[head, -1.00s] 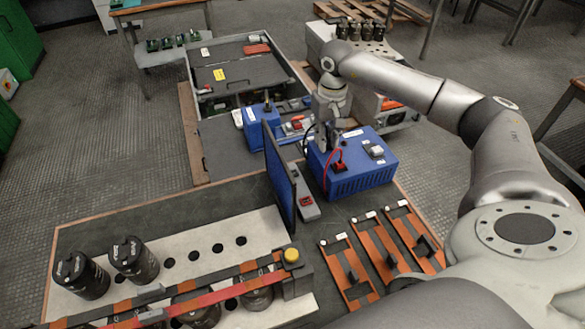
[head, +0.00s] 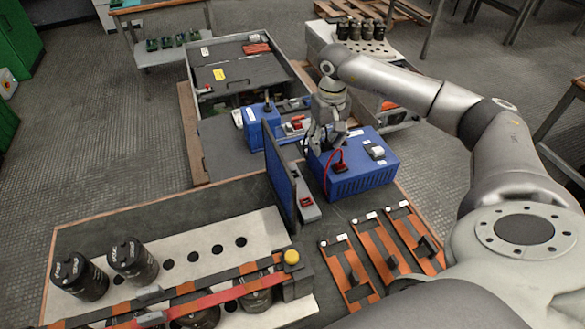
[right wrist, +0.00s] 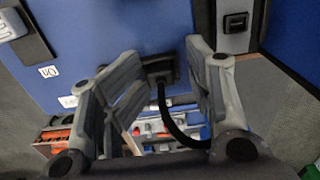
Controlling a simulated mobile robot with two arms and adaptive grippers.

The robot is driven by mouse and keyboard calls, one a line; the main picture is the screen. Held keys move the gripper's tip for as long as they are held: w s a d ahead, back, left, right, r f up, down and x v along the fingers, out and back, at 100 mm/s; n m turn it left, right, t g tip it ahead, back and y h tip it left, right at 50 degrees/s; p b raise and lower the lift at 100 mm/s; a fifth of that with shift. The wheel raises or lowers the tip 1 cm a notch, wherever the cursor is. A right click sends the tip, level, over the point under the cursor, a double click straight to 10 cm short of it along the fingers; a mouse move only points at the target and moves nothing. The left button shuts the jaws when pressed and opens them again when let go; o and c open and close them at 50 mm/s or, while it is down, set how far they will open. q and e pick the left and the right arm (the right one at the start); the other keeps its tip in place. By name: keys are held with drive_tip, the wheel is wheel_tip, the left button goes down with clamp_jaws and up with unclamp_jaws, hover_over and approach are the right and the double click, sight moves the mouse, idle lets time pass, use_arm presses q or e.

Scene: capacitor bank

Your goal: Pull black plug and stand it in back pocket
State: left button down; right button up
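The black plug (right wrist: 160,71) sits in the face of the blue box, its black cable curving down and right in the right wrist view. My right gripper (right wrist: 166,56) is open, one finger on each side of the plug, with a gap visible to each. In the head view my right gripper (head: 322,146) is over the left back edge of the blue box (head: 360,179) and hides the black plug. I cannot make out which thing is the back pocket. My left gripper is not in view.
An upright blue panel (head: 280,178) and a grey strip with a red switch (head: 306,203) stand left of the box. A smaller blue box (head: 253,133) is behind. Orange holders (head: 349,275) lie front right. Black capacitors (head: 133,262) stand front left.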

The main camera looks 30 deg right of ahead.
drive_tip(key=shift+a, duration=0.1)
wheel_tip(320, 180, up, 12)
idle(0.5)
